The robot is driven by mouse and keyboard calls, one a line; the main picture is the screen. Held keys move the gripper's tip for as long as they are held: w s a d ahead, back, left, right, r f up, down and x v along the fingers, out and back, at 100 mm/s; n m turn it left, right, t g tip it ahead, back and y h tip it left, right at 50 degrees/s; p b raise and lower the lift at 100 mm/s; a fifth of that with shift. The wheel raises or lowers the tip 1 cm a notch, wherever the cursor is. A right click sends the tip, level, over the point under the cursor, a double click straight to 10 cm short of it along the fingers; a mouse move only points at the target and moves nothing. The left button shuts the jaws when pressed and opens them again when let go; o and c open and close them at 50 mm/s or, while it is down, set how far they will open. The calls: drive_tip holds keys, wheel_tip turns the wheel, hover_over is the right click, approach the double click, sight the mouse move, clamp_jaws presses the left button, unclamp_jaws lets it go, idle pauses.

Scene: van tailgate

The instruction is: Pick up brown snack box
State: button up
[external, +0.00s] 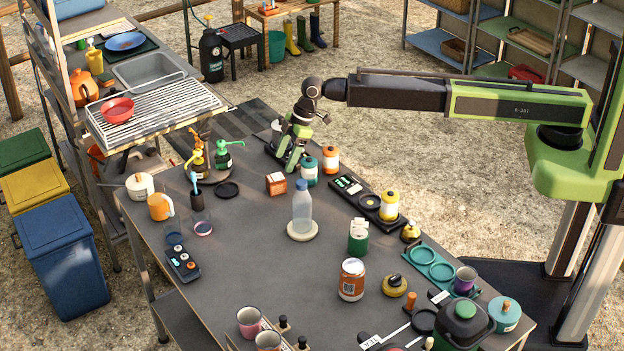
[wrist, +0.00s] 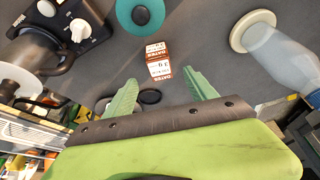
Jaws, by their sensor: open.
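The brown snack box (external: 276,183) stands on the dark grey worktop in the external view. It is small and reddish brown with a pale marking. In the wrist view the box (wrist: 158,60) shows brown and white faces with the word "DATES". My gripper (external: 288,158) hangs over the worktop just behind the box, with its fingers pointing down. In the wrist view my gripper (wrist: 161,84) has its two green fingers spread wide, with nothing between them. The box appears beyond the fingertips, roughly centred between them, and apart from both.
A clear bottle (external: 302,212) stands on a pale round coaster right of the box. Teal (external: 309,172) and orange-white (external: 330,160) jars stand right of my gripper. A green pump bottle (external: 226,157) and black disc (external: 227,190) are left.

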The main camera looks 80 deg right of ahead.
sight(277, 177)
drive_tip(key=b+x, duration=0.2)
drive_tip(key=x, duration=0.2)
drive_tip(key=shift+f, duration=0.2)
drive_tip(key=shift+r, duration=0.1)
drive_tip(key=b+x, duration=0.5)
drive_tip(key=shift+w+f, duration=0.15)
drive_tip(key=shift+f, duration=0.1)
drive_tip(key=shift+r, duration=0.2)
clamp_jaws()
drive_tip(key=shift+r, duration=0.15)
wheel_tip(277, 177, up, 4)
drive_tip(key=p, duration=0.4)
drive_tip(key=shift+r+p, duration=0.1)
drive_tip(key=shift+p, duration=0.2)
drive_tip(key=s+d+r+p, duration=0.4)
drive_tip(key=d+r+p, duration=0.2)
drive_tip(key=d, duration=0.4)
drive_tip(key=shift+s+d+r, duration=0.25)
drive_tip(key=shift+s+d, duration=0.1)
drive_tip(key=shift+s, duration=0.05)
